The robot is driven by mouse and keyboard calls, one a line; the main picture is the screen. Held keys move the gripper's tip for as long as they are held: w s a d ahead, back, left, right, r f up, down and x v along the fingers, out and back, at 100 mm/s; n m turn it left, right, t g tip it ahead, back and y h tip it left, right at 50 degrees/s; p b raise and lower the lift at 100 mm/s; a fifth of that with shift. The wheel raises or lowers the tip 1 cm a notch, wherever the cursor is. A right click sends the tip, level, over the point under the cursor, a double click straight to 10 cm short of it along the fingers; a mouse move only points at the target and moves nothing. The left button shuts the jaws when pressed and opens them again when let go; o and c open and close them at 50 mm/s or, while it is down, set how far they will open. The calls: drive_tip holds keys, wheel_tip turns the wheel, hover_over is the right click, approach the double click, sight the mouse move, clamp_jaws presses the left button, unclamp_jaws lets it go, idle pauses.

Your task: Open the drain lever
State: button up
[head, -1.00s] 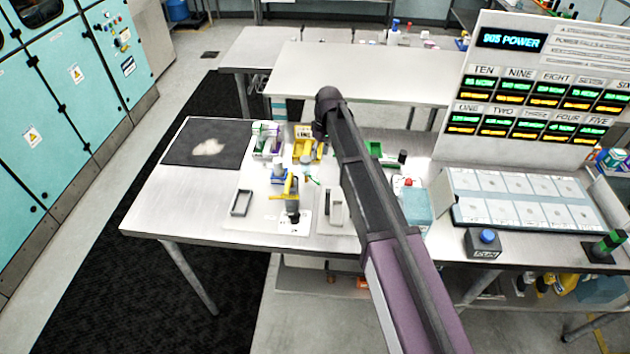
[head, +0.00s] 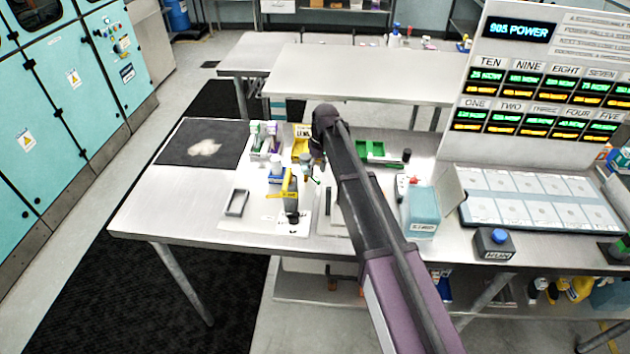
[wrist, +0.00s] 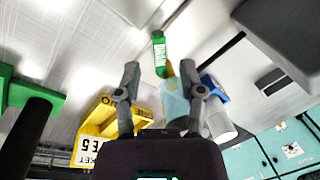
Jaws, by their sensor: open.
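The green drain lever (wrist: 159,52), with white lettering partly readable as "DRAIN", is ahead of my gripper in the wrist view. An orange-yellow piece shows beside its near end, next to a pale blue cylinder (wrist: 174,102). My gripper (wrist: 160,70) is open, and its two fingers stand left and right of the lever's line. I cannot tell whether either finger touches it. In the head view the lever is a small green spot (head: 316,181) just below the end of my arm, which largely hides the gripper.
A yellow holder (wrist: 105,122) stands left of my fingers in the wrist view, with a green tray (wrist: 18,92) farther left. A blue part (wrist: 213,88) is close by the right finger. In the head view a teal bin (head: 421,212) stands right of my arm.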

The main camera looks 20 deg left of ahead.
drive_tip(key=shift+s+a+f+b, duration=0.1)
drive_tip(key=shift+s+f+b, duration=0.1)
drive_tip(key=shift+f+b, duration=1)
drive_tip(key=shift+f, duration=0.15)
